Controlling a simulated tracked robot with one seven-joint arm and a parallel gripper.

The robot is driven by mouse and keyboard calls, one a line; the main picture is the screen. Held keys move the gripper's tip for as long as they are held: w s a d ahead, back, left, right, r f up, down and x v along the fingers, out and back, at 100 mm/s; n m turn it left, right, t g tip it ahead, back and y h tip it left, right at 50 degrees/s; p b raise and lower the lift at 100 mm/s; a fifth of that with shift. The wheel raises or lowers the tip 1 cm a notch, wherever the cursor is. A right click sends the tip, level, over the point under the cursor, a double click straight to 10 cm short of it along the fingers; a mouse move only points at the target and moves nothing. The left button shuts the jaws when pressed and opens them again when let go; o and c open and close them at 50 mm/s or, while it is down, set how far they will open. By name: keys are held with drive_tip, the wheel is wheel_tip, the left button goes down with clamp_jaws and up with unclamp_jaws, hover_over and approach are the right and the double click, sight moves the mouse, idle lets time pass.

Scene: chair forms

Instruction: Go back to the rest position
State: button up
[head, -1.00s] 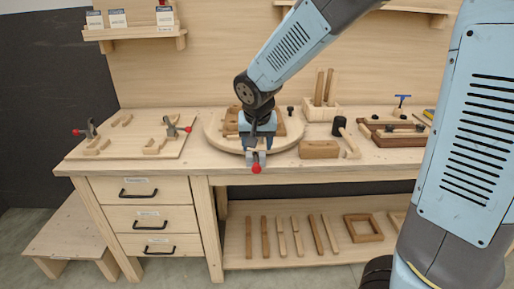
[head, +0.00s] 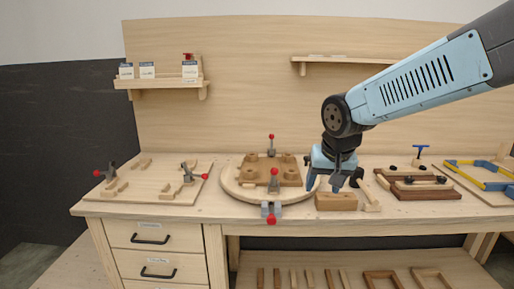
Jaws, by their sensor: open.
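My gripper (head: 335,186) is in the head view, pointing down over the workbench (head: 150,208), right of the round wooden board. Its two fingers are apart and I see nothing between them. A wooden block (head: 337,202) lies just in front of and below it; I cannot tell whether they touch. The round board (head: 240,192) carries a brown wooden form (head: 262,172) with clamps with red knobs at its back and front. My arm reaches in from the upper right and hides part of the bench behind the gripper.
A flat board with clamps (head: 150,190) lies at the left. A brown frame (head: 418,186) and a blue and yellow clamp (head: 482,180) are at the right. Shelves (head: 165,82) hang on the back wall. Drawers (head: 150,238) are under the bench at left.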

drive_tip(key=s+d+r, duration=0.2)
drive_tip(key=s+d, duration=0.1)
drive_tip(key=s, duration=0.4)
drive_tip(key=s+d+r+t, duration=0.1)
drive_tip(key=s+d+r, duration=0.1)
drive_tip(key=s+d, duration=0.2)
drive_tip(key=shift+s+r+n+h, duration=0.3)
drive_tip(key=shift+s+r, duration=0.1)
drive_tip(key=shift+s, duration=1.15)
drive_tip(key=shift+d, duration=0.1)
